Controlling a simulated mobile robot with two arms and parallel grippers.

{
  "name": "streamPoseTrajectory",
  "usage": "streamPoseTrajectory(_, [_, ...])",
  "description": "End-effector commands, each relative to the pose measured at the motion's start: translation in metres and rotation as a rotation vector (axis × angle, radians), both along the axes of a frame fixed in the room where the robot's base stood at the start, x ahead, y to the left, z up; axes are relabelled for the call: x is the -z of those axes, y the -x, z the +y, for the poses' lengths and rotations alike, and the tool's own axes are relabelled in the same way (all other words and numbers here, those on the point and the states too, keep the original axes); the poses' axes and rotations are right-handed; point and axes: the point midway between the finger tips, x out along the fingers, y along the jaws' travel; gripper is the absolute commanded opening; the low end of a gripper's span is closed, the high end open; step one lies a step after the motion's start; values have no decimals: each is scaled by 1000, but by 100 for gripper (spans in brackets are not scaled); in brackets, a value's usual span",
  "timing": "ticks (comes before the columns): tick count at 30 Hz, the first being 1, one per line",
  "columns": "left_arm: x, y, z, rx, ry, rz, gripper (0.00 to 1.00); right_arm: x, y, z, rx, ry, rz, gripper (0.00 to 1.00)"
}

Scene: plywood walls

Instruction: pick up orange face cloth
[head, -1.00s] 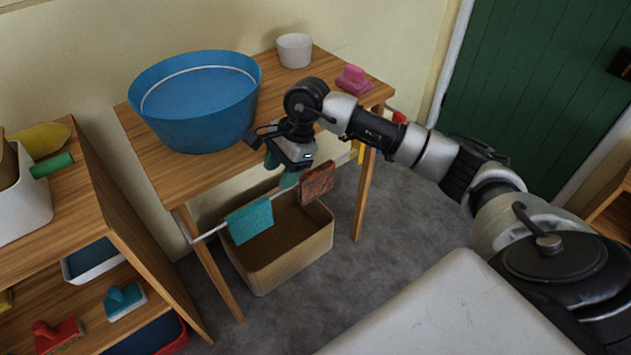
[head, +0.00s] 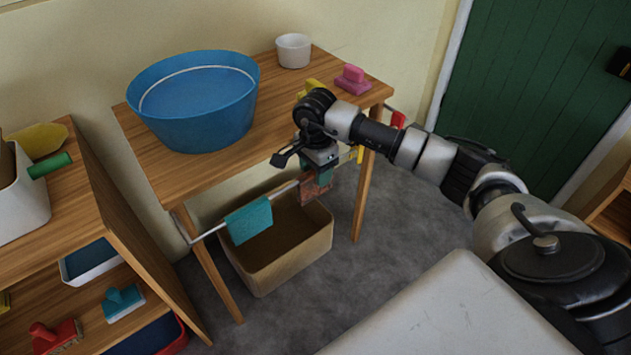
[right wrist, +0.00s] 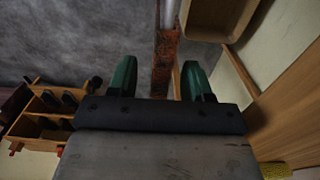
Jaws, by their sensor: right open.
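The orange face cloth (head: 314,193) is rust-coloured and hangs over the rail (head: 215,230) at the front of the wooden table. My right gripper (head: 322,174) is open just above it in the head view and hides its upper part. In the right wrist view the cloth (right wrist: 165,62) shows as a narrow strip between the two green fingers of my right gripper (right wrist: 160,80), with a gap on each side. I cannot tell how far down the fingers reach past it. My left gripper is in neither view.
A teal cloth (head: 249,221) hangs on the rail to the left. A tan bin (head: 290,262) stands below. The table (head: 205,175) holds a blue basin (head: 195,125), a white pot (head: 293,51) and a pink brush (head: 351,80). Shelves (head: 105,215) stand at left.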

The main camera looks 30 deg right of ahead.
Motion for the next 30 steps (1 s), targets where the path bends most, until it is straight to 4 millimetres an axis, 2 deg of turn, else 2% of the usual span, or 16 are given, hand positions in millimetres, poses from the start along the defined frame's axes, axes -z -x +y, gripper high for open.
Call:
streamPoseTrajectory(1, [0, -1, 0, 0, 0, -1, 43, 10, 0, 0, 1, -3, 4, 50])
streamPoseTrajectory(5, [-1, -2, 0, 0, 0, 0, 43, 26, 0, 0, 0, -2, 2, 50])
streamPoseTrajectory(12, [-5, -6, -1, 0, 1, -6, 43, 28, -1, 0, 0, -1, -1, 50])
streamPoseTrajectory(22, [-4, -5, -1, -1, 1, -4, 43, 28, -1, 0, 0, -1, -1, 0])
streamPoseTrajectory(30, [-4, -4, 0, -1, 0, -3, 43, 26, -1, 0, 0, -1, -1, 0])
